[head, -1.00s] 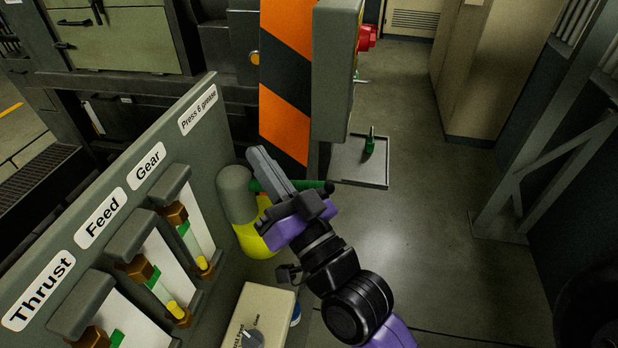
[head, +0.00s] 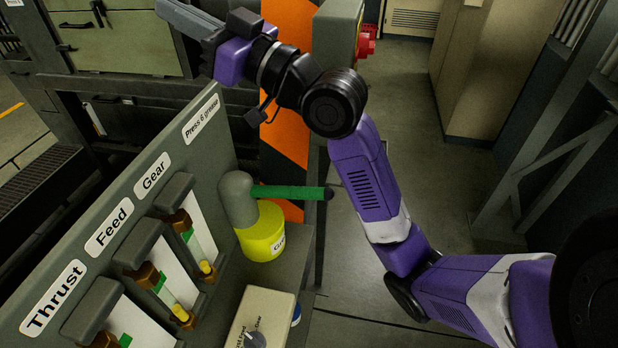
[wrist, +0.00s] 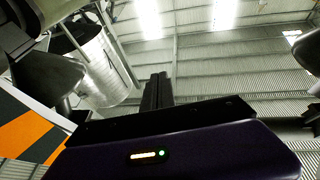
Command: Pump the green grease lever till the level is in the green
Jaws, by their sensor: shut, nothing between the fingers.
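The green grease lever (head: 290,192) sticks out to the right, roughly level, from a grey pump head (head: 238,198) on a yellow pot (head: 262,236). My gripper (head: 180,14) is shut and empty, raised at the top left of the head view, well above and apart from the lever. The Gear gauge (head: 198,240) and Feed gauge (head: 168,285) show green bands with yellow below them, and the yellow sits under the green. The Thrust gauge (head: 122,338) is cut off by the frame edge. The wrist view shows mostly ceiling and no lever.
The grey panel (head: 130,190) carries the Thrust, Feed, Gear and Press 6 grease labels. A cream box with a knob (head: 262,322) stands in front of the pot. An orange and black striped post (head: 285,135) rises behind the pump. Open floor (head: 400,120) lies to the right.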

